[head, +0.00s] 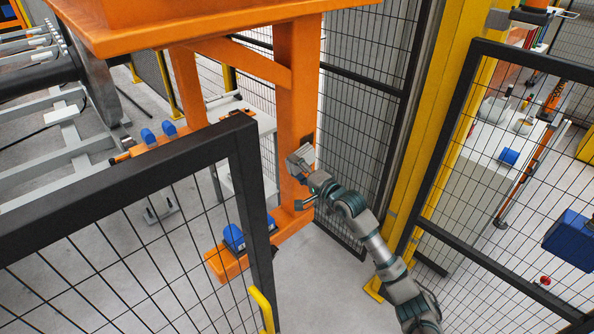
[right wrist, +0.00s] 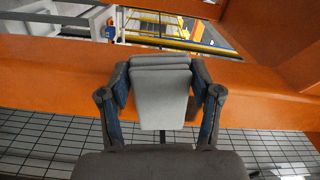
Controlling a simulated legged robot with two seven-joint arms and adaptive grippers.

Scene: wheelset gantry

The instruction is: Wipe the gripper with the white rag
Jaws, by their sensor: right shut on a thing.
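My right gripper (head: 304,170) is shut on the white rag (head: 299,157), a folded, light grey-white pad. In the right wrist view the rag (right wrist: 162,90) sits between the two dark fingers and sticks out past their tips. The orange gantry gripper (head: 295,85) has a thick upright post, and the rag is at this post's lower part. In the right wrist view its orange surface (right wrist: 50,78) lies behind the rag; I cannot tell whether they touch. Blue pads (head: 233,237) sit on its low orange foot. My left gripper is not in view.
A black mesh gate (head: 240,150) stands at the left, with a yellow handle (head: 262,308). A yellow post (head: 440,140) and another black mesh panel (head: 480,215) stand at the right. A grey cabinet (head: 490,165) is behind that panel. Grey floor shows between the gate and the post.

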